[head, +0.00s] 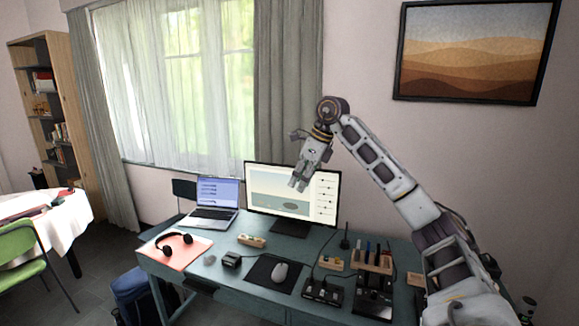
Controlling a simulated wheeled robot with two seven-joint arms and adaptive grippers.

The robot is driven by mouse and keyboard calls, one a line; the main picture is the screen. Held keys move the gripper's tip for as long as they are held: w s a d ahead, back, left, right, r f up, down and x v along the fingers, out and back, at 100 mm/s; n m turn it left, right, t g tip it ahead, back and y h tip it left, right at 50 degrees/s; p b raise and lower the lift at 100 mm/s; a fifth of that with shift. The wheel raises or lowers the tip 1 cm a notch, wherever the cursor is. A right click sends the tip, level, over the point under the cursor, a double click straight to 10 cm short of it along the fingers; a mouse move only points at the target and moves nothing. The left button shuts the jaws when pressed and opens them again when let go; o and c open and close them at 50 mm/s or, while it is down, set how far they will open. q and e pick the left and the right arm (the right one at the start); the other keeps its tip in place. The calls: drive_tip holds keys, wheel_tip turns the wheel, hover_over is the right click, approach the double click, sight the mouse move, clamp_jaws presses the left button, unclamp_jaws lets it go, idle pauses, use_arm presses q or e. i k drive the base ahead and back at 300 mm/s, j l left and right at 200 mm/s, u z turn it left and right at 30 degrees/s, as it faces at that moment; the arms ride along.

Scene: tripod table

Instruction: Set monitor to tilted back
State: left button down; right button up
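The monitor (281,209) stands at the back of the blue-green desk on a dark stand, its lit screen facing me. It looks roughly upright; its exact tilt is hard to tell. My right gripper (298,183) hangs from the raised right arm and points down. It overlaps the upper right part of the screen in the head view, hiding a bit of it. I cannot tell whether it touches the monitor. Its fingers are small here and their opening is unclear. My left gripper is not in view.
The desk (213,270) carries an open laptop (216,196), headphones (174,241) on a pink mat, a mouse (281,271) on a dark pad, and several small devices and a wooden organizer (371,260) at the right. A window and curtains are behind.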

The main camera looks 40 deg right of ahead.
sight(268, 193)
drive_tip(key=i+l, duration=0.35)
drive_tip(key=l, duration=0.2)
drive_tip(key=i+l, duration=0.75)
drive_tip(key=l, duration=0.3)
